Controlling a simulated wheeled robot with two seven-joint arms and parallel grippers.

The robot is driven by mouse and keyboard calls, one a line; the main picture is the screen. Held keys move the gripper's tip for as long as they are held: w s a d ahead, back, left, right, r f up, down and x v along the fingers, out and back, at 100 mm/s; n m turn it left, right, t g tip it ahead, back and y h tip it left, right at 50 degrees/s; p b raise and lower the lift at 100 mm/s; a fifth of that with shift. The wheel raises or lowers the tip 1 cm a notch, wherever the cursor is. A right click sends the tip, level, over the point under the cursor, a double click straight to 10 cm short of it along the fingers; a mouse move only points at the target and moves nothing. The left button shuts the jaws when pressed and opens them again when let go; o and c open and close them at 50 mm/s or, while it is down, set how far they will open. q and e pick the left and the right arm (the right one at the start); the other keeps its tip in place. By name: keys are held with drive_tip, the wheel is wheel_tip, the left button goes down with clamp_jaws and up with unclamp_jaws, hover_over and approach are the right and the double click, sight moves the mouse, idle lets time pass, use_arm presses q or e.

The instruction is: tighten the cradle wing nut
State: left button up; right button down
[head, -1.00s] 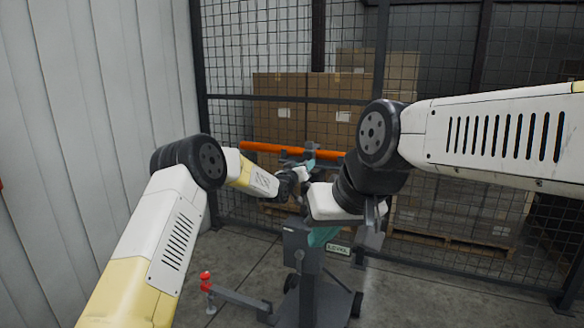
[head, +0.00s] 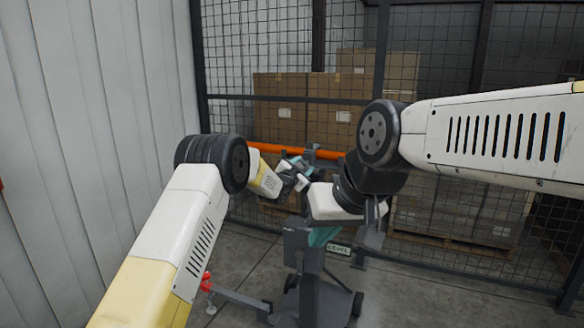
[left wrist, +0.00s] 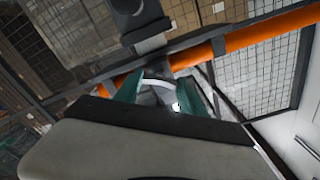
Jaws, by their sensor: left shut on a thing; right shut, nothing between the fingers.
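An orange pipe (head: 270,148) lies across the head of a dark grey stand; it also crosses the left wrist view (left wrist: 262,32). My left gripper (head: 297,165) is at the stand head, just below the pipe. In the left wrist view its teal fingers (left wrist: 158,92) are closed around a small pale part, seemingly the cradle wing nut (left wrist: 157,84). The fingers hide most of it, and the head view does not show it clearly.
The stand (head: 309,262) has wheels and a small "LEVEL" sign (head: 339,248). A red knob (head: 206,282) sits on its low side leg. Stacked cartons (head: 280,105) stand behind the mesh fence (head: 450,110). A pale ribbed wall (head: 90,130) is at left.

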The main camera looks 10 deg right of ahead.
use_arm(q)
drive_tip(key=shift+a+f+m, duration=0.1)
drive_tip(key=shift+f+m, duration=0.05)
drive_tip(key=shift+m, duration=4.65)
drive_tip(key=o, duration=1.1)
drive_tip(key=shift+o, duration=1.3)
drive_tip(key=v, duration=0.7)
drive_tip(key=shift+s+a, duration=0.25)
drive_tip(key=shift+s, duration=0.05)
